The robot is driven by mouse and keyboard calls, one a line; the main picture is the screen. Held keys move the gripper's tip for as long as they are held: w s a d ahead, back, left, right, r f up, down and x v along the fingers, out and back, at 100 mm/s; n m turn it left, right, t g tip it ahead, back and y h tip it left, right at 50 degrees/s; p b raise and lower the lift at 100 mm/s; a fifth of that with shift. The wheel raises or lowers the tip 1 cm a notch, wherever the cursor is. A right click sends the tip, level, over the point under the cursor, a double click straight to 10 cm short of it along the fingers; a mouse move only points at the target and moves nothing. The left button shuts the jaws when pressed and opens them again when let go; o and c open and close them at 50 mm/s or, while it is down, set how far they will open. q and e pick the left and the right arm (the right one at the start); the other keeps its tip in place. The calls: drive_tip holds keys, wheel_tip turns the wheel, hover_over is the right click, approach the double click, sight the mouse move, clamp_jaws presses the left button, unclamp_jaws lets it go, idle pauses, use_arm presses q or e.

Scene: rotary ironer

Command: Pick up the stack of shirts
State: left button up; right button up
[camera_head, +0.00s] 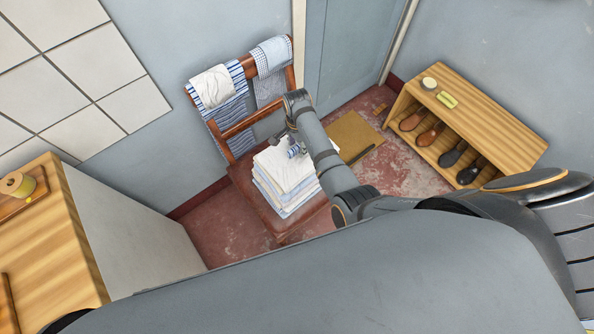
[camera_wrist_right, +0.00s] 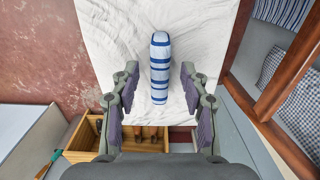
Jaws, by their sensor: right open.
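A stack of folded shirts (camera_head: 274,186), white and pale blue, lies on the seat of a wooden chair (camera_head: 247,207). A blue-and-white striped rolled piece (camera_wrist_right: 160,62) lies on the white top of the stack (camera_wrist_right: 105,40). My right gripper (camera_head: 289,146) is over the top of the stack at the chair's back side. In the right wrist view its open fingers (camera_wrist_right: 160,85) stand on either side of the striped roll, with gaps on both sides. Whether the fingertips touch the stack is unclear. My left gripper is not in view.
Striped and checked cloths (camera_head: 232,103) hang over the chair back (camera_head: 243,124). A shoe bench (camera_head: 490,125) stands at the right wall. A brown mat (camera_head: 353,137) lies on the red floor. A wooden-topped cabinet (camera_head: 75,240) is at left.

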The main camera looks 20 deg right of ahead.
drive_tip(key=shift+r, duration=0.2)
drive_tip(key=shift+c, duration=0.5)
clamp_jaws()
drive_tip(key=shift+r, duration=0.1)
